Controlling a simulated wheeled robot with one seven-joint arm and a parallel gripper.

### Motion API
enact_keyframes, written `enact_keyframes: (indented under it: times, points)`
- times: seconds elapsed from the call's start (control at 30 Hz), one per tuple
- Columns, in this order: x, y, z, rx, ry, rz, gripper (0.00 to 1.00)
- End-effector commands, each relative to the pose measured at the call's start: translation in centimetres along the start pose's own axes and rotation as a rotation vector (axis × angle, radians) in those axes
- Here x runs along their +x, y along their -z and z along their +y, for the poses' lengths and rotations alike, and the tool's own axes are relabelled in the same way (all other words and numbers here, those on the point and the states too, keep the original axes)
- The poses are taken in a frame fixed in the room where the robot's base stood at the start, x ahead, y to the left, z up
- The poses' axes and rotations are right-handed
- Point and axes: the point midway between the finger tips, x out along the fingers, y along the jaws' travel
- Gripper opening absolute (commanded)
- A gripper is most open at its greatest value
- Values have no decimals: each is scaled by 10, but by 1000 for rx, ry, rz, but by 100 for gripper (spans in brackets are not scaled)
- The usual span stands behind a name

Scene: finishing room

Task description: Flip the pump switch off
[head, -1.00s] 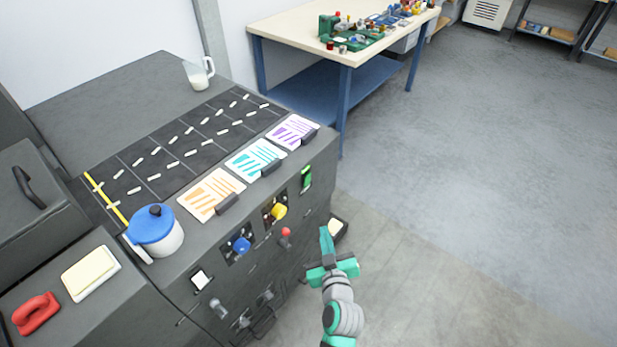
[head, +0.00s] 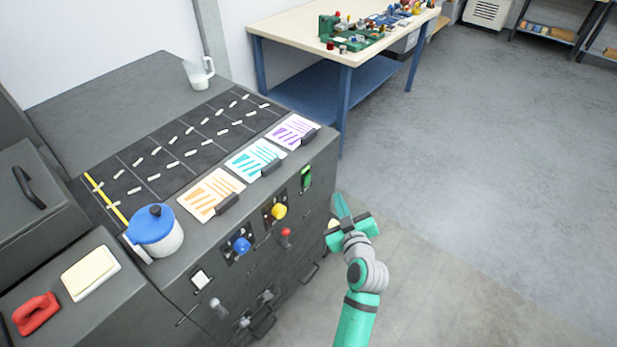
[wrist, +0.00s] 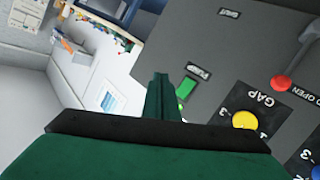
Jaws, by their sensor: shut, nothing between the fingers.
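The pump switch (head: 306,177) is a green rocker on a dark plate at the right end of the machine's front panel. In the wrist view the green pump switch (wrist: 186,88) shows beside its PUMP label, just right of the finger tips, partly hidden by them. My gripper (head: 340,205) is shut and empty. It stands in front of the panel, to the right of and a little below the switch in the head view. In the wrist view my gripper's fingers (wrist: 160,85) point toward the panel; I cannot tell whether they touch it.
Near the switch are a yellow GAP knob (head: 279,211), a red-tipped lever (head: 286,234) and a blue knob (head: 241,245). A blue-lidded pot (head: 155,228) stands on the machine top. A workbench (head: 290,28) stands behind. The floor at right is clear.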

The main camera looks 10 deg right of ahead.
Motion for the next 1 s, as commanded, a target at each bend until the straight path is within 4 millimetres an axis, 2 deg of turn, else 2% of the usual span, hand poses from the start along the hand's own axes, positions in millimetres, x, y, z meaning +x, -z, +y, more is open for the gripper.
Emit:
enact_keyframes:
  times: [0.5, 0.7, 1.0]
  points:
    - [43, 32, -32, -3, 2, 0, 0]
    - [52, 39, -38, -2, 0, 2, 0]
    - [54, 40, -40, -1, -1, 1, 0]
